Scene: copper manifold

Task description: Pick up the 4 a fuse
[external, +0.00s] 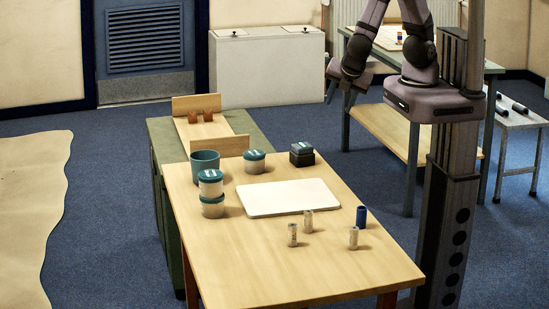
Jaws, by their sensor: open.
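Small upright cylinders that look like fuses stand on the front wooden table: cream ones at its front left (292,235), middle (308,221) and right (353,238), and a dark blue one (361,216). Their markings are too small to read, so I cannot tell which is the 4 A fuse. My gripper (340,97) is open and empty, raised well above and behind the cylinders, apart from all of them.
A white board (289,197) lies mid-table. The table's front (270,275) is clear. A green bench (165,145) adjoins at left.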

